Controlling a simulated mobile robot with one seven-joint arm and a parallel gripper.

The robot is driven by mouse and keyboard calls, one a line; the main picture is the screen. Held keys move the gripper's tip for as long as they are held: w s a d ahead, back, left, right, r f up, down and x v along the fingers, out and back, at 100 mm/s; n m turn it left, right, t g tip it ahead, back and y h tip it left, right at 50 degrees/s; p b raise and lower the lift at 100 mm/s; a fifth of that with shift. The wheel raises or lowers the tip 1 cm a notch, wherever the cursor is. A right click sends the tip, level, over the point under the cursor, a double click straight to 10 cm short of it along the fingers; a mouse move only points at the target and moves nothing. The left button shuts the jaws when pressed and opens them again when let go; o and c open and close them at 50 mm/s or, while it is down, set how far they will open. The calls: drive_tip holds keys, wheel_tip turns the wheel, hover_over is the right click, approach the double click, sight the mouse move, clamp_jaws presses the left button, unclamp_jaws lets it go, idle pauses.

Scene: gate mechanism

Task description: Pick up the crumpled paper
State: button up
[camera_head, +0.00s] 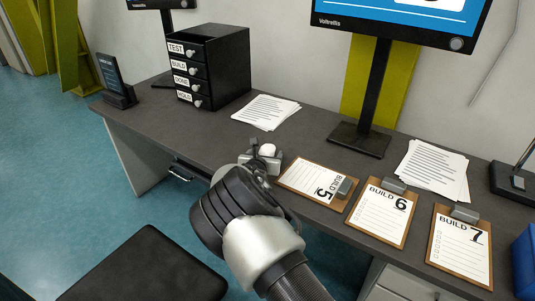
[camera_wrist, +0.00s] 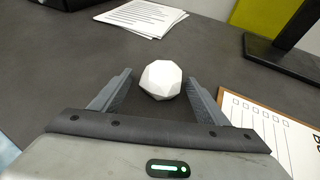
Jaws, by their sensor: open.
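The crumpled paper (camera_wrist: 161,80) is a white, faceted ball on the dark grey desk (camera_wrist: 60,75). In the wrist view it lies just ahead of and between the two fingertips of my gripper (camera_wrist: 160,84). The fingers are open, one on each side, with visible gaps to the ball. In the head view the crumpled paper (camera_head: 267,150) shows as a small white shape at the end of my gripper (camera_head: 262,158), partly hidden by the gripper and wrist.
The Build 5 clipboard (camera_head: 318,183) lies close right of my gripper, with the Build 6 (camera_head: 382,212) and Build 7 (camera_head: 460,247) clipboards beyond. Paper sheets (camera_head: 266,111), a drawer unit (camera_head: 212,66) and a monitor stand (camera_head: 360,138) are behind. Desk left of the gripper is clear.

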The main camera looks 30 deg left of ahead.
sight(266, 153)
drive_tip(key=shift+c, duration=0.5)
drive_tip(key=c, duration=1)
drive_tip(key=shift+r, duration=0.1)
wheel_tip(266, 153, up, 10)
drive_tip(key=p, duration=0.2)
drive_tip(key=shift+p, duration=0.3)
